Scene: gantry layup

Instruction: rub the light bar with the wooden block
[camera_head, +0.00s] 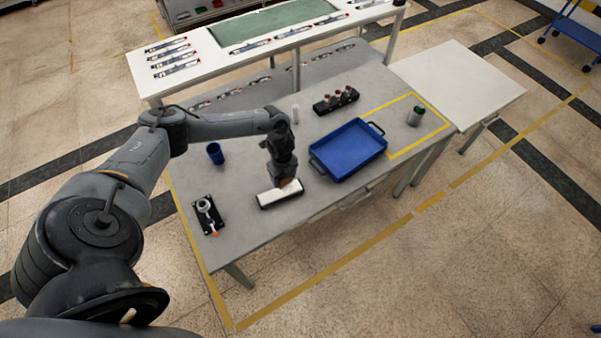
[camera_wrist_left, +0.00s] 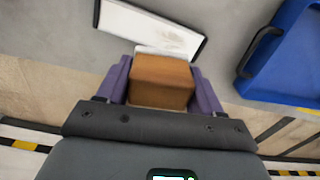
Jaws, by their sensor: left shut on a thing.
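The light bar (camera_head: 272,198) is a white-topped, dark-edged bar lying on the grey table. In the left wrist view the light bar (camera_wrist_left: 140,27) shows brownish smudges on its right part. My left gripper (camera_head: 286,183) is over the bar's right part, pointing down. It is shut on the wooden block (camera_wrist_left: 162,80), a brown block held between the two purple fingers (camera_wrist_left: 162,84). The block covers part of the bar's near edge in the wrist view. I cannot tell whether the block touches the bar. My right gripper is not in view.
A blue tray (camera_head: 350,171) with dark handles stands right of the bar. A blue cup (camera_head: 215,153), a black holder with a metal part (camera_head: 207,214), a black rack (camera_head: 336,101) and a grey-green canister (camera_head: 416,116) also stand on the table (camera_head: 240,230). The front of the table is clear.

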